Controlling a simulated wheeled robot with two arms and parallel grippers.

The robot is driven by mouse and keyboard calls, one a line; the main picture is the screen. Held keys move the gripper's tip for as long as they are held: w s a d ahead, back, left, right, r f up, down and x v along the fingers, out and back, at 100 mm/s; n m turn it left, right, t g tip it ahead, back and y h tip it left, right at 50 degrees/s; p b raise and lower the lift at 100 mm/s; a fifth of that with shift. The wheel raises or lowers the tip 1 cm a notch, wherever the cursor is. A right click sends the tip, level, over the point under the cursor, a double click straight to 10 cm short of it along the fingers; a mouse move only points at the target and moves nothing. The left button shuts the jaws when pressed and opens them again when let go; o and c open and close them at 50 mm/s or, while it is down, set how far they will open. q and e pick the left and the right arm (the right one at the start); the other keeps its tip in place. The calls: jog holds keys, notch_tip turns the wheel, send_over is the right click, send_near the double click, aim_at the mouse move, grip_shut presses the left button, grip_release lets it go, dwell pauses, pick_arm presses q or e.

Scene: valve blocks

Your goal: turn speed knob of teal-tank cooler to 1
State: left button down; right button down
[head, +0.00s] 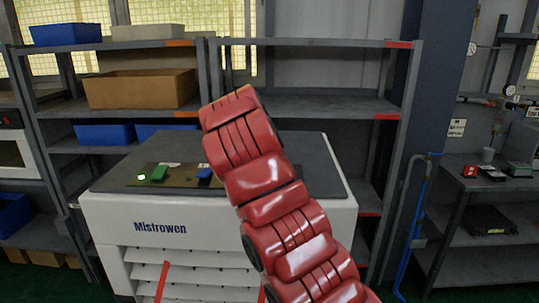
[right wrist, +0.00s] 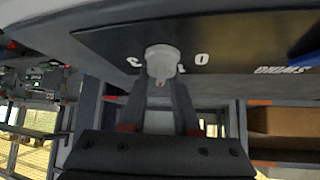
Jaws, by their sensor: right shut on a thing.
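The white cooler (head: 215,228) marked "Mistrowen" stands in front of me in the head view, with a dark grey top. No teal tank shows. Its brown control panel (head: 185,182) carries a lit green lamp (head: 142,177), a green control (head: 159,173) and a blue control (head: 204,174). In the right wrist view, a pale round knob (right wrist: 162,58) sits on the dark panel, with a "0" to its right and partly hidden marks around it. My right gripper (right wrist: 162,88) is shut on this knob. In the head view my red right arm hides the knob and gripper. My left gripper is out of view.
Metal shelves (head: 310,105) with blue bins (head: 66,34) and a cardboard box (head: 140,88) stand behind the cooler. Red strips (head: 161,282) hang at its front louvers. A dark column (head: 437,110) and a grey bench (head: 490,178) are at right.

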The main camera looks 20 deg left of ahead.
jog(key=shift+s+f+m+h+p, duration=0.2)
jog(key=shift+f+m+h+p, duration=0.2)
jog(key=shift+f, duration=0.3)
jog(key=c, duration=0.9)
grip_release()
jog(key=shift+r, duration=0.5)
